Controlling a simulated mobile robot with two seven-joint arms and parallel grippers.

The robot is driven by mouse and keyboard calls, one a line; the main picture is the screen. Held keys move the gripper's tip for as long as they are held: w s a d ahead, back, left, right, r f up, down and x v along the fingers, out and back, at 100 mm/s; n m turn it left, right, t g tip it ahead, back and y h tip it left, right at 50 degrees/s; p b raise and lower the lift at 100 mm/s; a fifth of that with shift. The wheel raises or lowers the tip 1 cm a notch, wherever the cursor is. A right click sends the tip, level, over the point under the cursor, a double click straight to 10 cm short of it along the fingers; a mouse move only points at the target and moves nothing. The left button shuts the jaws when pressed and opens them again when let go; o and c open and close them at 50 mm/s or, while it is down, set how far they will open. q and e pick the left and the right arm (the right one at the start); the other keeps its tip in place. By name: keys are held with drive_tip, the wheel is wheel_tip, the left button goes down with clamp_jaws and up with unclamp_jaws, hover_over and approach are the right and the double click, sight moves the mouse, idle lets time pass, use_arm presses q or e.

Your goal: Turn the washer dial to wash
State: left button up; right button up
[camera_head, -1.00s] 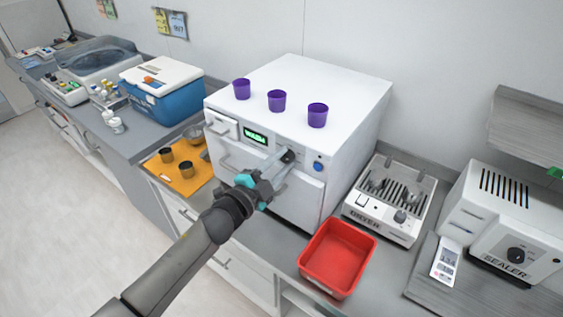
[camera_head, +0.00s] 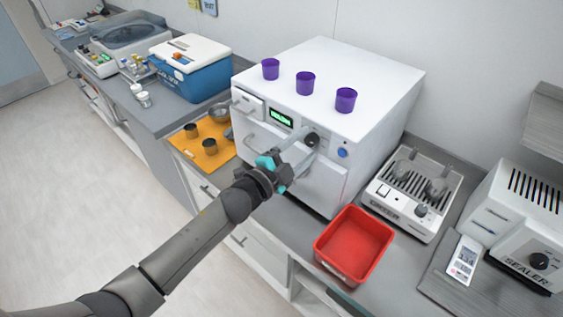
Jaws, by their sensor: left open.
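The washer (camera_head: 335,65) is a white box on the counter with a lit green display (camera_head: 281,117) on its front. Its dark round dial (camera_head: 312,139) sits right of the display, with a blue button (camera_head: 342,153) further right. The display text is too small to read surely. My left gripper (camera_head: 304,143) is open in front of the washer, its fingertips at the dial; I cannot tell whether they touch it. The fingers partly cover the dial's left side, so its pointer is hidden. My right gripper is not in view.
Purple cups (camera_head: 305,83) stand on the washer. A red bin (camera_head: 354,245) is on the counter in front, with a dryer (camera_head: 413,192) and a sealer (camera_head: 513,225) to the right. An orange mat (camera_head: 212,159) with dark cups and a blue cooler (camera_head: 192,77) are left.

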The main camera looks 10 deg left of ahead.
use_arm(q)
drive_tip(key=b+v, duration=0.1)
drive_tip(key=v, duration=1.3)
drive_tip(key=shift+s+a+b, duration=0.15)
drive_tip(key=shift+s+b, duration=0.15)
drive_tip(key=shift+f, duration=0.15)
drive_tip(key=s+a+f+n+g+y+b, duration=0.1)
drive_tip(key=a+f+n+y+b, duration=0.2)
drive_tip(key=f, duration=0.8)
drive_tip(key=a+f+n+g+y+b, duration=0.1)
drive_tip(key=a+f+n+y+b, duration=0.2)
drive_tip(key=f, duration=0.9)
drive_tip(key=s+a+f+n+g+y+b, duration=0.15)
drive_tip(key=s+f, duration=0.25)
drive_tip(key=f, duration=0.4)
drive_tip(key=s+a+f+n+g+y+b, duration=0.1)
drive_tip(key=s+a+f+n+g+b, duration=0.2)
drive_tip(key=f, duration=0.6)
drive_tip(key=s+d+f+n+g+b, duration=0.2)
drive_tip(key=s+f+g, duration=0.2)
drive_tip(key=s+f, duration=0.7)
drive_tip(key=s+d+f+n+g+b, duration=0.2)
drive_tip(key=s+f, duration=0.9)
drive_tip(key=s, duration=0.6)
drive_tip(key=shift+s+d+n+g+b, duration=0.3)
drive_tip(key=shift+n+g+b, duration=0.35)
drive_tip(key=shift+g, duration=0.4)
drive_tip(key=shift+w+f+y, duration=0.1)
drive_tip(key=shift+f+y, duration=0.05)
drive_tip(key=shift+y, duration=0.1)
